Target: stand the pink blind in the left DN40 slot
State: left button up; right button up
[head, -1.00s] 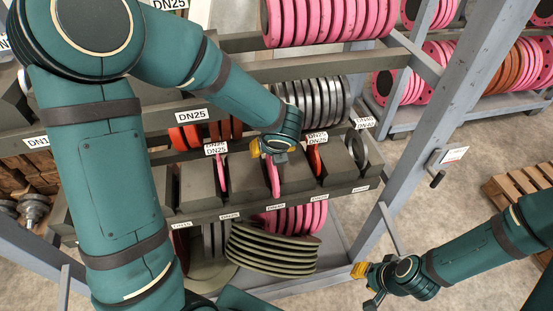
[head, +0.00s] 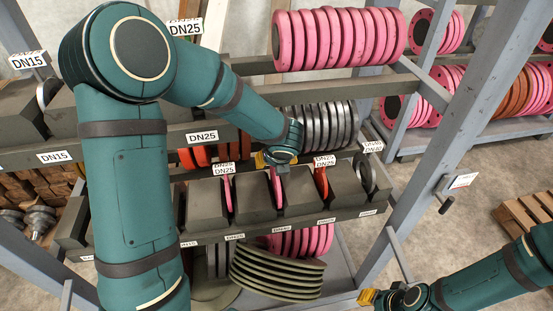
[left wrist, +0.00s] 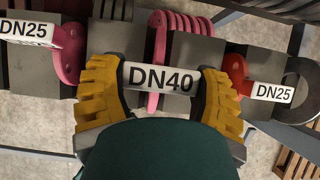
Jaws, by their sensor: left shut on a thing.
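The pink blind (head: 277,188) hangs under my left gripper (head: 278,158), at the gap between two dark grey blocks of the rack's middle row. Whether it rests on the slot's bottom is hidden. In the left wrist view my yellow left fingers (left wrist: 158,88) are shut on the blind's DN40 tag (left wrist: 158,78), and the pink disc (left wrist: 156,55) shows beyond it between the blocks. My right gripper (head: 369,297) is low at the right, away from the rack; its finger opening is unclear.
Another pink blind (head: 228,192) with DN25 tags stands in the slot to the left. A red DN25 blind (head: 321,181) stands to the right, then a grey ring (head: 365,173). Pink flanges (head: 340,38) line the upper shelf; grey flanges (head: 318,125) stand behind.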

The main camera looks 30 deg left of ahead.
dwell(0.4)
pick_arm(q)
jog(key=o, duration=1.3)
jog(key=shift+f, duration=0.15)
jog(key=shift+o, duration=0.2)
jog(key=s+d+r+b, duration=0.1)
jog(key=s+d, duration=0.6)
jog(key=s, duration=0.3)
jog(key=shift+d+r, duration=0.15)
jog(key=shift+d, duration=0.25)
